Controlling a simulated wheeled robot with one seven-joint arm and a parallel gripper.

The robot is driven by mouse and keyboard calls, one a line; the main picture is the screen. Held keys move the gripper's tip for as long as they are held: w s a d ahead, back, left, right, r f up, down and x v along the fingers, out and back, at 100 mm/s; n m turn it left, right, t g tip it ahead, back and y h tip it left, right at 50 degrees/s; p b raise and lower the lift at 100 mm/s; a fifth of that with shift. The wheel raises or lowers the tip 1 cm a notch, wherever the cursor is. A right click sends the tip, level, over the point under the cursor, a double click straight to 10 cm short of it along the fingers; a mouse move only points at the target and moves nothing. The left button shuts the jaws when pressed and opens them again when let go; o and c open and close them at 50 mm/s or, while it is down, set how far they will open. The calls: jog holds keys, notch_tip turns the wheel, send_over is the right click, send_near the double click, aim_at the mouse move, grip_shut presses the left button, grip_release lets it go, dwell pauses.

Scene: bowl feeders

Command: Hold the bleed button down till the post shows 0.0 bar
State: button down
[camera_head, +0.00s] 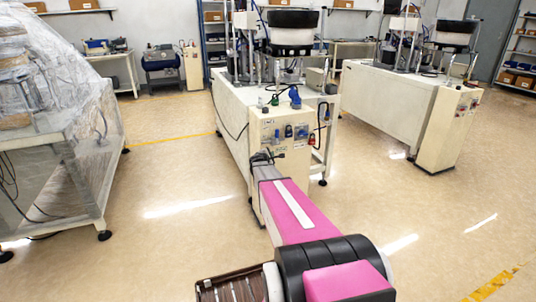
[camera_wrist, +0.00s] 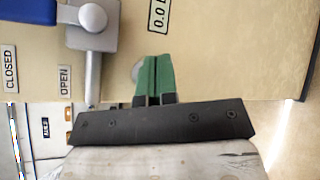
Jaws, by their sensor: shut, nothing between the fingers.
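The cream post (camera_head: 284,128) stands at the front of the near machine, and its panel (camera_wrist: 225,50) fills the upper wrist view. My gripper (camera_wrist: 153,62) is shut and empty, its green fingers together against or just before the panel. In the head view my gripper (camera_head: 266,157) is at the post's left side.
A grey valve hub (camera_wrist: 93,20) with a blue handle (camera_wrist: 28,12) lies left of my fingers, near CLOSED (camera_wrist: 10,68) and OPEN (camera_wrist: 64,80) labels. A plastic-wrapped bench (camera_head: 60,130) stands left, a second machine (camera_head: 410,105) right. Floor between is clear.

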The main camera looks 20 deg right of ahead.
jog(key=shift+s, duration=0.25)
jog(key=shift+s+d, duration=0.1)
jog(key=shift+s, duration=2.35)
jog(key=shift+s, duration=0.1)
jog(key=s+a+f+m+g+y, duration=0.1)
jog(key=s+a+m+g+y, duration=0.4)
jog(key=s+a+m, duration=0.3)
jog(key=s+a+f+m+g+y, duration=0.2)
jog(key=s+a+m+g+y, duration=0.3)
jog(key=s+a, duration=1)
jog(key=s+m+g, duration=0.1)
jog(key=s+m, duration=0.2)
jog(key=s, duration=0.5)
jog(key=shift+s+a+f, duration=0.15)
jog(key=shift+s+a, duration=0.15)
